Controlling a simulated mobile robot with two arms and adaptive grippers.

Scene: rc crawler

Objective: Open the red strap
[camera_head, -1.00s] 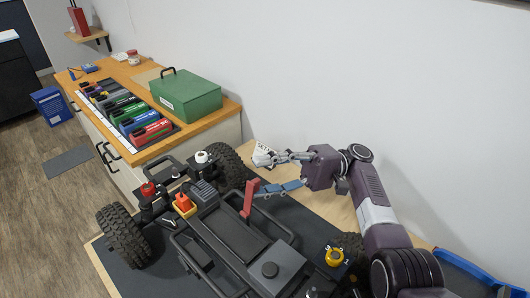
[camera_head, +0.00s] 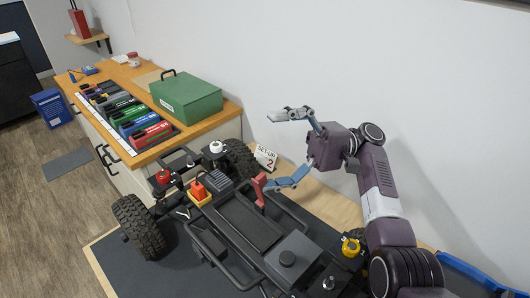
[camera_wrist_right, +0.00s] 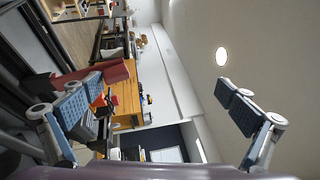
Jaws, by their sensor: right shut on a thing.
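The red strap (camera_head: 260,188) stands up from the middle of the black crawler (camera_head: 238,222), beside the long flat tray on its chassis. My right gripper (camera_head: 270,150) is at the crawler's far side with its two fingers wide apart. The lower finger is against or very close to the strap; the upper finger is high above it. In the right wrist view, the strap (camera_wrist_right: 115,72) lies close by one finger pad, and the other finger stands far off with nothing against it. I cannot tell whether the near finger touches the strap. My left gripper is out of view.
A set-up card (camera_head: 265,158) stands behind the crawler, near the wall. An orange plug (camera_head: 198,190) and a yellow knob (camera_head: 351,247) sit on the crawler. The side bench holds a green box (camera_head: 187,95) and several coloured packs. A blue tray (camera_head: 480,275) is at lower right.

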